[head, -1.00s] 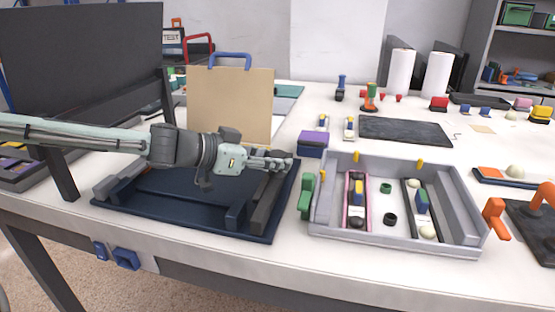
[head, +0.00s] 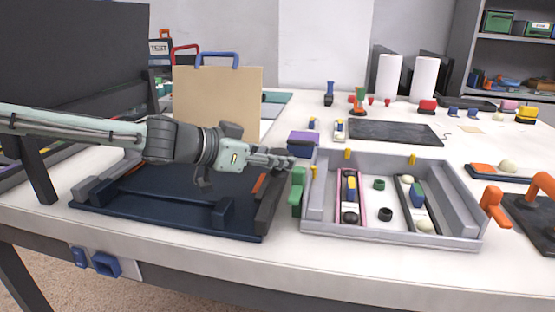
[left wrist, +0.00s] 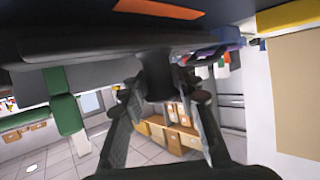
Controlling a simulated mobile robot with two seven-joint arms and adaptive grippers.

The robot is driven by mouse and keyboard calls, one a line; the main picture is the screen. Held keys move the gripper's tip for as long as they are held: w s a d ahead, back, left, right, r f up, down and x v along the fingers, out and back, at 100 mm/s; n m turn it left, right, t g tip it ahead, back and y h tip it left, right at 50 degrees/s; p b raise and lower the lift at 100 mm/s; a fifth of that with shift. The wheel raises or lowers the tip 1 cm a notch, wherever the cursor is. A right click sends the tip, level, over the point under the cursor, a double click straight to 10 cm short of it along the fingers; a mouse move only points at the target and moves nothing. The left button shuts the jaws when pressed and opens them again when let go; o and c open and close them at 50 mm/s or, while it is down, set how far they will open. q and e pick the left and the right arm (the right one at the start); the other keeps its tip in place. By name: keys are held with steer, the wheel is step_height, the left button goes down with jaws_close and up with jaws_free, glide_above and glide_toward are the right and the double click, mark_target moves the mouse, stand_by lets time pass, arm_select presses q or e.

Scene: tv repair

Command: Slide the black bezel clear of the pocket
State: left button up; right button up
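The black bezel (head: 266,212) is a long dark bar along the right side of the navy tray (head: 165,215). It overlaps the tray's right edge, close to the green clip. An orange strip (head: 260,186) shows just left of it, and it appears at the top of the left wrist view (left wrist: 158,9). My left gripper (head: 288,162) is at the bezel's far end. In the left wrist view its fingers (left wrist: 165,85) close on a dark part under the bar. I cannot clearly tell the pocket's outline. My right gripper is out of view.
A grey parts tray (head: 450,238) stands close on the right, with a green clip (head: 297,190) on its left wall. A purple box (head: 303,142) sits behind the clip. A cardboard bag (head: 220,105) stands behind the navy tray. Little room separates the two trays.

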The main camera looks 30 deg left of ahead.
mark_target(268, 178)
arm_select(q)
steer(key=o, duration=0.3)
steer(key=shift+w+d+r, duration=0.1)
steer(key=shift+d+r, duration=0.05)
steer(key=shift+d, duration=0.15)
steer(key=shift+a, duration=0.1)
steer(key=shift+v, duration=1.9)
steer(key=v, duration=0.8)
